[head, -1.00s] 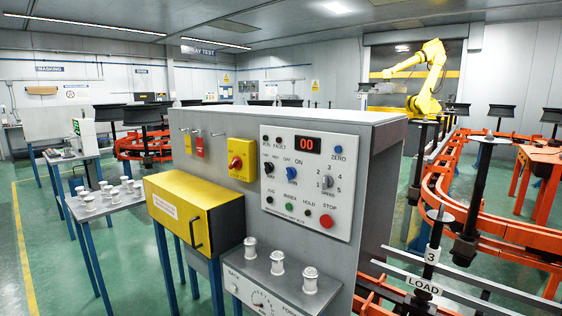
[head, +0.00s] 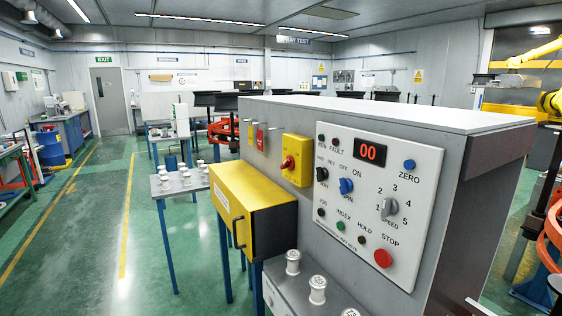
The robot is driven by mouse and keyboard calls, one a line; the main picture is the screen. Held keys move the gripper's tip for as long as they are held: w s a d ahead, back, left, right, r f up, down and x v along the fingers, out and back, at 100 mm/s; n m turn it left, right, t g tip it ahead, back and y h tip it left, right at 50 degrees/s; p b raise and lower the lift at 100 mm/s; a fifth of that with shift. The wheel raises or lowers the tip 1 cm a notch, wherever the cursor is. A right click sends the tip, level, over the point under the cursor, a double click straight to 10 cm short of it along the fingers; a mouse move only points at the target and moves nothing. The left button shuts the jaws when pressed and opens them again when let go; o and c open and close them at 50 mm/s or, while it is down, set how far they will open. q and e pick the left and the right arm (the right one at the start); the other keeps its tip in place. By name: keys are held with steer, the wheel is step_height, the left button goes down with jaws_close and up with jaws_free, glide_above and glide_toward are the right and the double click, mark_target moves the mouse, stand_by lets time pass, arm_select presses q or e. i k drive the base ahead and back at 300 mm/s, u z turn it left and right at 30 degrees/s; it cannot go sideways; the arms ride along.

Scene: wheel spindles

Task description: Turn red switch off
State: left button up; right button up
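The red rotary switch (head: 288,163) sits on a yellow box (head: 304,171) on the front face of the grey control cabinet (head: 400,116). It is left of the white control panel (head: 345,200), which has a red 00 display (head: 373,152), a blue knob (head: 346,186), a grey speed knob (head: 389,208) and a red stop button (head: 383,258). The switch's exact handle angle is too small to tell. Neither of my grippers shows in the head view.
A yellow box with a black handle (head: 240,203) juts out below the switch. White spools (head: 318,290) stand on the cabinet's lower ledge. A small table with several white spools (head: 163,186) is to the left. Green floor (head: 90,270) is clear at left.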

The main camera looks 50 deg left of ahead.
mark_target(289, 163)
steer(key=u, duration=0.7)
steer(key=i, duration=0.8)
steer(key=u, duration=0.9)
